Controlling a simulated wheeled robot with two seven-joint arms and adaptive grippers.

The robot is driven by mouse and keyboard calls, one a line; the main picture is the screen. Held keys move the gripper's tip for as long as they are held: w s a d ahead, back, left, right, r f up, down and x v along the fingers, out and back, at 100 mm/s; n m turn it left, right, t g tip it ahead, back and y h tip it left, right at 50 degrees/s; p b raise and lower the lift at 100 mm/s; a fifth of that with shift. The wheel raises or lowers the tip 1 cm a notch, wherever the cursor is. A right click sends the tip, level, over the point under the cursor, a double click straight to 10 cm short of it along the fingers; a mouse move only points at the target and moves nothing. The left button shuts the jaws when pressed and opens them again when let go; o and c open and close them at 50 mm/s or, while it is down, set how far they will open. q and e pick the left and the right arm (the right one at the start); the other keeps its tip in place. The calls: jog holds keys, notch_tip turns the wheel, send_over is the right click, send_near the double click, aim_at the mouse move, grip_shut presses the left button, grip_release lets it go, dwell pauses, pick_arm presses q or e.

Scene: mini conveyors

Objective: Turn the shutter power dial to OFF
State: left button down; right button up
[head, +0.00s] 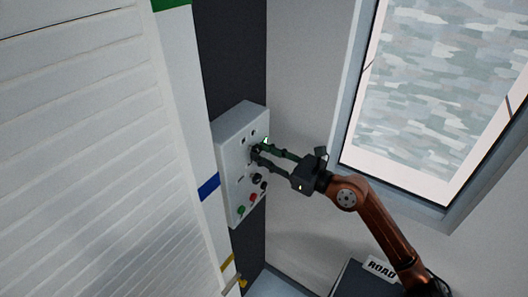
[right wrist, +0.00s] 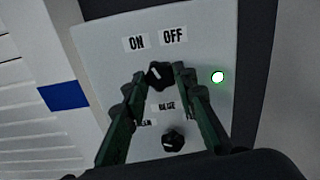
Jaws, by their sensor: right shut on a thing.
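The power dial (right wrist: 158,74) is a black knob with a pale pointer mark, below the ON label (right wrist: 136,42) and the OFF label (right wrist: 173,36) on the grey control box (head: 229,139). The mark seems to lean toward the ON side, but its exact angle is hard to tell. My right gripper (right wrist: 160,73) is shut on this dial, one green finger on each side. In the head view the right gripper (head: 257,152) reaches the box from the right, and its fingertips partly hide the dial. My left gripper is not in view.
A lamp (right wrist: 217,77) glows green-white right of the dial. A second black dial (right wrist: 173,140) sits below it. Green (head: 241,211) and red (head: 252,198) buttons are lower on the box. A slatted white shutter (head: 90,150) stands left, a framed window (head: 440,90) right.

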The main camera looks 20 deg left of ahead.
jog(key=shift+r+m+p, duration=0.15)
jog(key=shift+m+p, duration=0.55)
jog(key=shift+m, duration=0.1)
jog(key=m+p, duration=0.6)
jog(key=shift+p, duration=0.3)
jog(key=shift+m+p, duration=1.5)
jog(key=shift+f, duration=0.2)
jog(key=o, duration=1.2)
jog(key=shift+c, duration=0.2)
